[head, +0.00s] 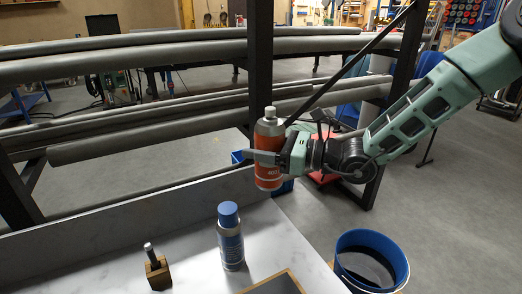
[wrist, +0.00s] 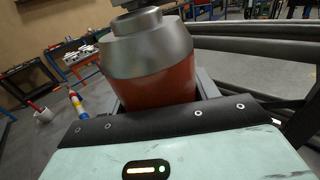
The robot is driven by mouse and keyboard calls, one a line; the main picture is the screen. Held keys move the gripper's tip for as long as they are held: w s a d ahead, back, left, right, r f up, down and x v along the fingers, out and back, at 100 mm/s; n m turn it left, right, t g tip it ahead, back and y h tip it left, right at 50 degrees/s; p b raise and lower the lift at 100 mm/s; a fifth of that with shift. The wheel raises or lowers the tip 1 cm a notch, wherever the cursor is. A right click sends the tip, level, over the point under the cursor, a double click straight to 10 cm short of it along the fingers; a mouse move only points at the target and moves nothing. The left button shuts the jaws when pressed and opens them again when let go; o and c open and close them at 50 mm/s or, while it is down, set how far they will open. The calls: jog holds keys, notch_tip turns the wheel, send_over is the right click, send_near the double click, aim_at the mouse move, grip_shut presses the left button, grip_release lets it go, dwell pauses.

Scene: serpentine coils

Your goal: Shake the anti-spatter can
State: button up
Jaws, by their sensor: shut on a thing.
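A spray can (head: 268,172) with an orange-red body and a silver top is held upright in the air, above the back edge of the white table. My gripper (head: 266,157) is shut on it around the middle of its body. In the wrist view the can (wrist: 158,80) fills the upper middle, between the fingers, its silver shoulder above the red body. The can's label is too small to read, so I cannot tell for sure that it is the anti-spatter can. A second can with a blue cap (head: 230,237) stands upright on the table.
The white table (head: 110,262) has a raised back edge. A small wooden block with a metal pin (head: 156,268) stands at left, and a dark framed tray (head: 275,284) at the front. A blue bin (head: 370,260) stands right. Long grey pipes (head: 150,135) on a dark rack run behind.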

jog(key=shift+r, duration=0.5)
jog(key=shift+r, duration=0.1)
